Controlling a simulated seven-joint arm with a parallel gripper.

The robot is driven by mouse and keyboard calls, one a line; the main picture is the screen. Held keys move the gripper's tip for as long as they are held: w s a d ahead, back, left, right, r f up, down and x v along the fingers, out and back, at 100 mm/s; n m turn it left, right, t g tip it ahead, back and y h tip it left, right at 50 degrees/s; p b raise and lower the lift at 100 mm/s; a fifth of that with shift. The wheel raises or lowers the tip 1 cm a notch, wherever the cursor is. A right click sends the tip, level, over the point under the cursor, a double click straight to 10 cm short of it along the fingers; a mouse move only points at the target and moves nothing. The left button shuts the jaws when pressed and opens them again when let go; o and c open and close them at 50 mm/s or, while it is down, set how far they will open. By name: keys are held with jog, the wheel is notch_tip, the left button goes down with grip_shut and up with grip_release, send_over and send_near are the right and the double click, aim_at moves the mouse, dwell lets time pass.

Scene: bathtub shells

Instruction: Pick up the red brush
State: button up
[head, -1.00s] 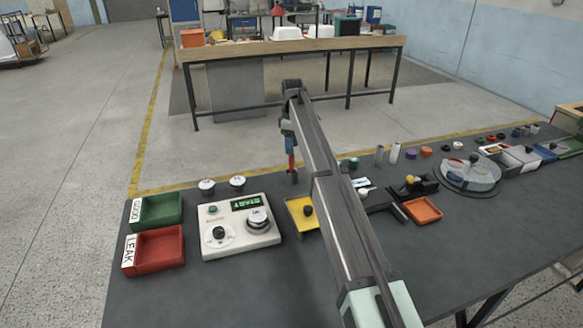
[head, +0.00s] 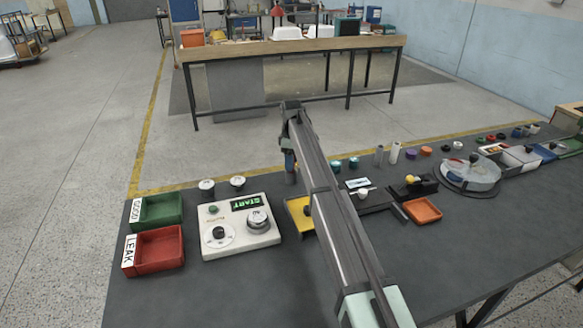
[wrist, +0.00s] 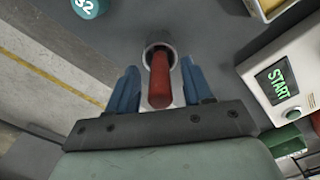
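The red brush shows in the wrist view as a red rod (wrist: 159,82) standing in a round grey holder (wrist: 150,48). My gripper (wrist: 160,88) has its two blue fingers on either side of the rod, with a visible gap on each side. It is open around the brush. In the head view my gripper (head: 289,160) is low over the table's far edge, right of the white START box. The grey holder (head: 291,178) shows just under it. The red rod cannot be seen there.
The START box (head: 241,227) and a yellow tray (head: 297,220) stand close by. Green (head: 158,210) and red (head: 158,248) bins are at the left. A teal cap (wrist: 88,8) lies near the holder. The dark tabletop's front left is clear.

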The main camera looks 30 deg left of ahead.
grip_shut()
jog(key=shift+r, duration=0.15)
dwell(0.4)
notch_tip(320, 180, up, 10)
jog(key=shift+f, duration=0.1)
dwell(0.3)
